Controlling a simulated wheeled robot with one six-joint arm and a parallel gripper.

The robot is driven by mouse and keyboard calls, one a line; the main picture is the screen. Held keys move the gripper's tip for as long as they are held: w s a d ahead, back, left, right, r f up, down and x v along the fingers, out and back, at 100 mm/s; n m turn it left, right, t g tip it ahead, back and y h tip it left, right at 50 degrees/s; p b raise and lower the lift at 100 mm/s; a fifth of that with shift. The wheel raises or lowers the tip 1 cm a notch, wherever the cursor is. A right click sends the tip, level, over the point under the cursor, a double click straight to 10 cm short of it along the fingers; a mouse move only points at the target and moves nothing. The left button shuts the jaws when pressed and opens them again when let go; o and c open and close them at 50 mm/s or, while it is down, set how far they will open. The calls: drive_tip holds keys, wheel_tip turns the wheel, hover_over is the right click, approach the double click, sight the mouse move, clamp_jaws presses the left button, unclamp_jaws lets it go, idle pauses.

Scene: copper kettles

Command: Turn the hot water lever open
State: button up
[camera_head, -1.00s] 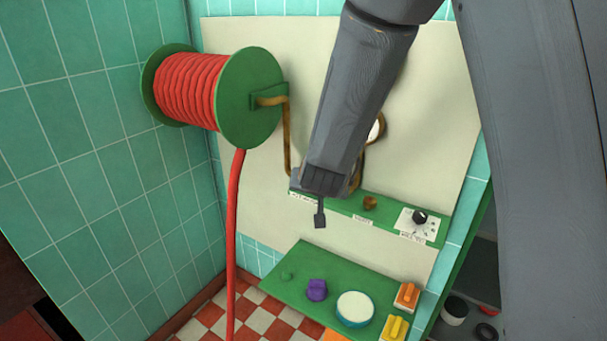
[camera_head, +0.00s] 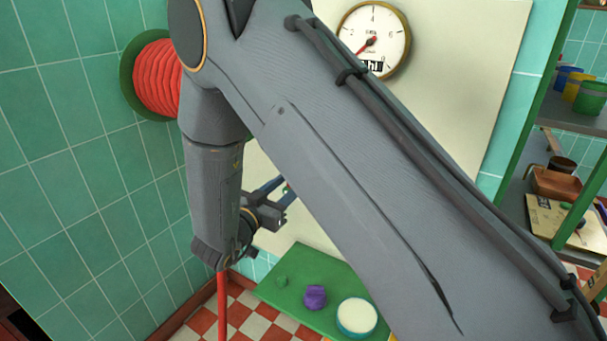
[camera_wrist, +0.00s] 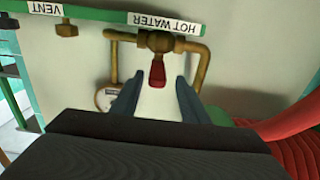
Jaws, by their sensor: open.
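The hot water lever (camera_wrist: 158,75) is a small red handle on a brass valve (camera_wrist: 160,42), below the upside-down HOT WATER label (camera_wrist: 163,22) in the wrist view. My gripper (camera_wrist: 160,82) is open, with one blue-grey finger on each side of the lever's red end. I cannot tell whether either finger touches it. In the head view, my gripper (camera_head: 283,199) is beside the cream wall panel, and my arm hides most of the valve area.
A red hose reel (camera_head: 157,80) is on the left, its hose hanging down. A gauge (camera_head: 373,40) is on the panel. A VENT label (camera_wrist: 45,8) is beside HOT WATER.

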drive_tip(key=p+x, duration=0.2)
drive_tip(key=x, duration=0.6)
drive_tip(key=shift+s+d+r, duration=0.1)
drive_tip(key=shift+s+d, duration=0.1)
drive_tip(key=shift+d, duration=0.05)
drive_tip(key=shift+c, duration=0.5)
clamp_jaws()
